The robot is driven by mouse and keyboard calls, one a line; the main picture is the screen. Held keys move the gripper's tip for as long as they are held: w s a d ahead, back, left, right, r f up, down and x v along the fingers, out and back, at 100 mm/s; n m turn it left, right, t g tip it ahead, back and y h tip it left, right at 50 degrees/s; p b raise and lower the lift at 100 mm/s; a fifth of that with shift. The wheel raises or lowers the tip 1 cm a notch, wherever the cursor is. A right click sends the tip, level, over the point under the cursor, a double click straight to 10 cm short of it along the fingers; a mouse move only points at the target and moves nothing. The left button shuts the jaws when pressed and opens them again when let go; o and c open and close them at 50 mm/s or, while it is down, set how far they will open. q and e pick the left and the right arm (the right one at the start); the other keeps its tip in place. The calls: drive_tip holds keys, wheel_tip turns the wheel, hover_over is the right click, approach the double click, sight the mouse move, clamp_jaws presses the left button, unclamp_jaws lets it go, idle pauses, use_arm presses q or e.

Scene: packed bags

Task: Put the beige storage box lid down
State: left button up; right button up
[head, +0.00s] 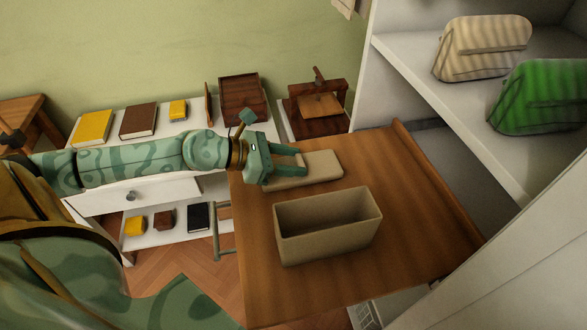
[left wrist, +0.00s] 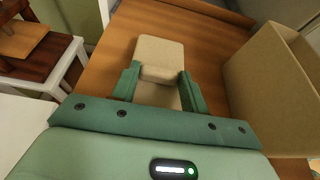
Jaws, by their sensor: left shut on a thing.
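The beige storage box lid (head: 322,168) is at the far left part of the wooden table (head: 420,210), behind the box; whether it touches the table top I cannot tell. My left gripper (head: 303,162) is shut on the lid, and in the left wrist view the lid (left wrist: 159,56) shows between and beyond the two green fingers (left wrist: 160,88). The beige storage box (head: 330,236) stands open and empty on the table, nearer than the lid; its side also shows at the right of the left wrist view (left wrist: 268,85). My right gripper is not in view.
A white shelf (head: 400,62) at the right holds a striped beige bag (head: 483,47) and a green bag (head: 545,97). A white desk with books (head: 138,120) and a brown tray (head: 242,100) stands behind my left arm. The table's right part is clear.

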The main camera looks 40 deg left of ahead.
use_arm(q)
drive_tip(key=shift+w+f, duration=0.1)
drive_tip(key=shift+f, duration=0.6)
drive_tip(key=shift+r, duration=0.15)
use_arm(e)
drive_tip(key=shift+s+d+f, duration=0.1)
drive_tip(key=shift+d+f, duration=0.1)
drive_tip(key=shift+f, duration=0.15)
use_arm(q)
drive_tip(key=o, duration=1)
drive_tip(key=shift+c, duration=0.2)
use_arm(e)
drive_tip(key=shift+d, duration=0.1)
